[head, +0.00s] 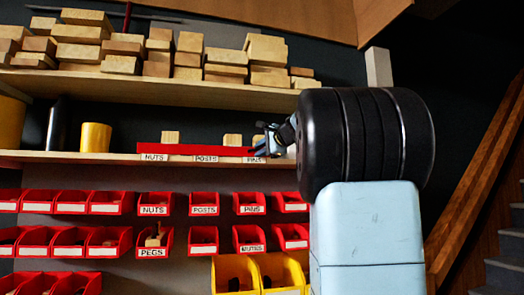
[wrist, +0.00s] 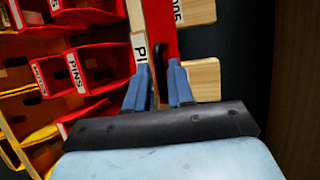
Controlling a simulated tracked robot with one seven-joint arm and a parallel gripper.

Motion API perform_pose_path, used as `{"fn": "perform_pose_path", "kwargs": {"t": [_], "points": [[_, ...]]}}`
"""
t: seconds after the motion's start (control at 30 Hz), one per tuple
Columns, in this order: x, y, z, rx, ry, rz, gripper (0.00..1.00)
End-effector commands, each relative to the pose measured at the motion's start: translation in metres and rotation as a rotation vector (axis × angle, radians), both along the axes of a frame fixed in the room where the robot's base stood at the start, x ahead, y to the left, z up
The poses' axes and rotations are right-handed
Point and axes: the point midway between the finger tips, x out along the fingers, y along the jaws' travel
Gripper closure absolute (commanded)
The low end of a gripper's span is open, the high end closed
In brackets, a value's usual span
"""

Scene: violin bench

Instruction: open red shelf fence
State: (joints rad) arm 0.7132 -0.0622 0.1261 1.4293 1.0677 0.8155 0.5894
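The red shelf fence (head: 205,151) is a long low red strip along the front of the middle shelf, above the NUTS, POSTS and PINS labels. It also shows in the wrist view (wrist: 163,16), running up the picture. My gripper (head: 263,140) is at the fence's right end in the head view. In the wrist view my gripper (wrist: 159,66) has its two blue fingers apart. A small dark curved piece, perhaps a handle, shows between the fingertips. I cannot tell whether either finger touches it. My wrist hides the shelf further right in the head view.
Wooden blocks (head: 232,140) stand behind the fence. A yellow cup (head: 96,137) stands at the shelf's left. Red bins (head: 203,240) hang below, with yellow bins (head: 235,273) lower down. A wooden stair rail (head: 480,180) is at the right.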

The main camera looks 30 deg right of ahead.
Motion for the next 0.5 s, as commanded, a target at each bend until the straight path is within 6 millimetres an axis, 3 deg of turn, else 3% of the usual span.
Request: {"fn": "perform_pose_path", "kwargs": {"t": [0.2, 0.5], "points": [[-0.0001, 0.0003, -0.0001, 0.0, 0.0, 0.001, 0.99], [0.0002, 0.0005, -0.0013, 0.0, 0.003, 0.002, 1.0]]}}
